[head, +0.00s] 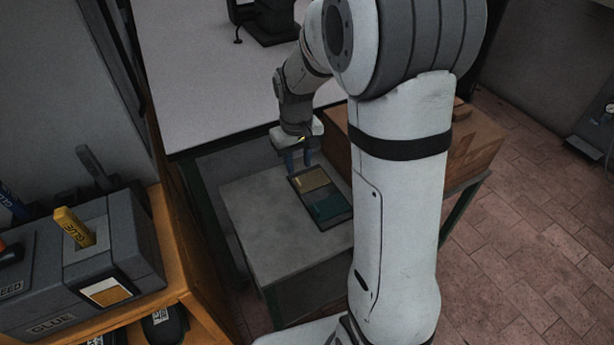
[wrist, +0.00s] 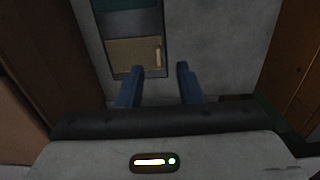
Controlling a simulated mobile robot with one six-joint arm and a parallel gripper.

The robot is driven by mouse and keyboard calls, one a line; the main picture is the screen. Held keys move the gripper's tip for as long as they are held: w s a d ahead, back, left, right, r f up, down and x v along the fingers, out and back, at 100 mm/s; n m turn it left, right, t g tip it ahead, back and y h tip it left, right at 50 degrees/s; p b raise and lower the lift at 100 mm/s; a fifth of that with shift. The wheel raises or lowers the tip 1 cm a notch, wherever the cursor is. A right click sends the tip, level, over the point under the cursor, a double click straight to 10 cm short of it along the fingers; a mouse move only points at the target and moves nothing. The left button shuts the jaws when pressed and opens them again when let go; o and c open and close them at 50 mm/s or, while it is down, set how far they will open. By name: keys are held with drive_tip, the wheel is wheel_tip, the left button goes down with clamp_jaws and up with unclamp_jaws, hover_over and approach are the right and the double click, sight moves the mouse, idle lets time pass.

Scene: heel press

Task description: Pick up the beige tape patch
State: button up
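The beige tape patch (head: 311,179) lies in the far half of a dark shallow tray (head: 339,224), beside a teal patch (head: 329,206). The wrist view shows the beige patch (wrist: 130,55) with a paler narrow strip near its right edge. My gripper (head: 299,168) has blue fingers and points down near the tray's far end. In the wrist view, my gripper (wrist: 160,67) is open with nothing between the fingers. Its left fingertip overlaps the tray's near edge and its right one is over bare table. Their height above the table is unclear.
The tray sits on a small grey table (head: 265,225), with bare surface left of the tray. A brown box (head: 470,140) stands to the right, partly behind my arm. A large pale table (head: 200,70) is behind. A glue holder (head: 130,245) stands on the left shelf.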

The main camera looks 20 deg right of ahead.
sight(299, 182)
drive_tip(key=f, duration=0.5)
drive_tip(key=w+f, duration=0.1)
drive_tip(key=f, duration=0.1)
drive_tip(key=shift+d+f, duration=0.1)
drive_tip(key=shift+f, duration=0.25)
drive_tip(key=shift+c, duration=0.3)
clamp_jaws()
